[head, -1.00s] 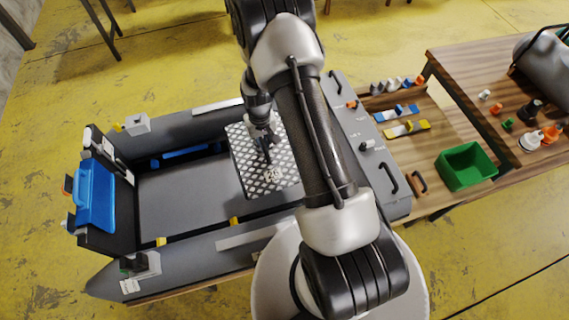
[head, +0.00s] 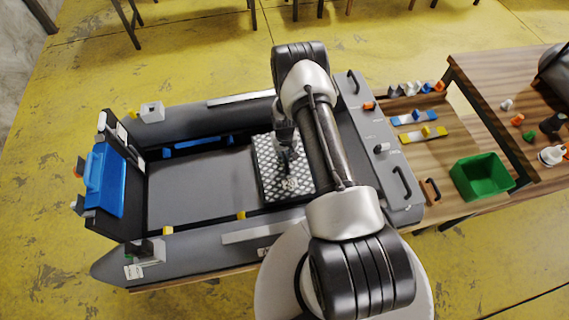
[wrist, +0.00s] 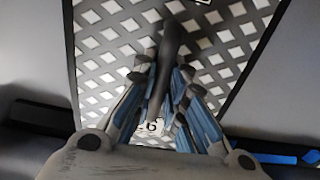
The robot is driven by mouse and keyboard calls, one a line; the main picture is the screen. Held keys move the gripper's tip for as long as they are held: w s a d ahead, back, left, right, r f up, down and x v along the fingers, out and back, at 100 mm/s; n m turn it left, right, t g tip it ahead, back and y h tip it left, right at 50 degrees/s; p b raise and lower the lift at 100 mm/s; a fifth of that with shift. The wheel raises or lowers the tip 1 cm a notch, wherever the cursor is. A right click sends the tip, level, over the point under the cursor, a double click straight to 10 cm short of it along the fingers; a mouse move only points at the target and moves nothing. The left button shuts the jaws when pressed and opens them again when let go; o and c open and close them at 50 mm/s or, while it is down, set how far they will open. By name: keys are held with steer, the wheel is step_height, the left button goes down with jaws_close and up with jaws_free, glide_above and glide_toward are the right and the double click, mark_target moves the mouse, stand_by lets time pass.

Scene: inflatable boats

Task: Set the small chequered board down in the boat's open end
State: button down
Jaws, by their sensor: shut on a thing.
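The small chequered board (head: 268,180), black and white, is at the right-hand part of the grey boat's floor, between the two side tubes. My gripper (head: 287,158) is above it, shut on the board's dark upright handle. In the wrist view the board (wrist: 110,45) fills the upper middle, and my gripper's fingers (wrist: 165,82) close on both sides of the dark handle. The boat (head: 200,190) has a dark floor and a blue-cased board at its left end. My arm hides the board's right side. I cannot tell whether the board touches the floor.
A grey panel with black handles (head: 400,180) borders the boat on the right. A wooden bench (head: 440,155) beyond holds a green bin (head: 482,178), blue and yellow pieces and small fittings. A blue bar (head: 200,144) lies along the far tube. The floor left of the board is clear.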

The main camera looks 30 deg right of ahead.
steer(key=shift+f+b, duration=0.45)
steer(key=shift+f, duration=1.65)
steer(key=shift+f, duration=0.2)
steer(key=c, duration=1.6)
jaws_free()
steer(key=shift+c, duration=0.2)
